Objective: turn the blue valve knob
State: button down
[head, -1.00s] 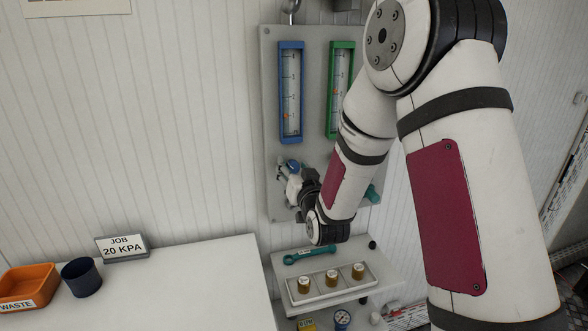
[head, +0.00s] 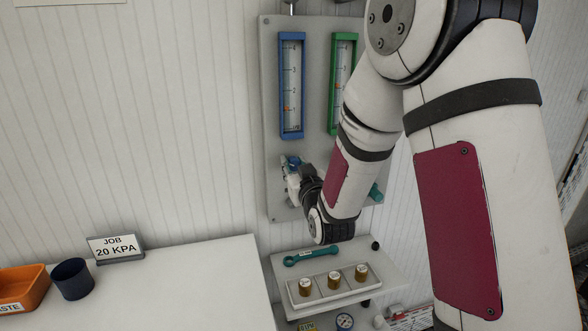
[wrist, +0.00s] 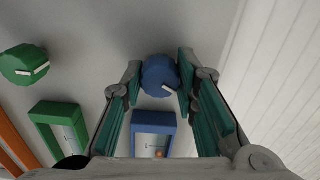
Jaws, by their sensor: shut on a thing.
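The blue valve knob (wrist: 160,76) sits between the two teal-padded fingers of my gripper (wrist: 158,80) in the wrist view. The fingers are shut on its sides. A white mark on the knob points to its lower right in that view. In the head view the knob (head: 292,161) shows only partly, at the panel below the blue-framed gauge (head: 291,86), with my gripper (head: 290,170) over it. The orange marker in that gauge stands near the 1. My wrist and forearm hide part of the panel.
A green-framed gauge (head: 342,85) and a green knob (wrist: 24,64) are beside the blue ones. Below, a shelf holds a teal wrench (head: 311,256) and a tray (head: 318,301) with brass-coloured pieces. A sign (head: 116,249) reads "JOB 20 KPA". The white counter's middle is clear.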

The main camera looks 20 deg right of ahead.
jog(key=c, duration=1.2)
grip_release()
jog(key=shift+c, duration=0.2)
jog(key=s, duration=0.7)
jog(key=shift+s, duration=0.15)
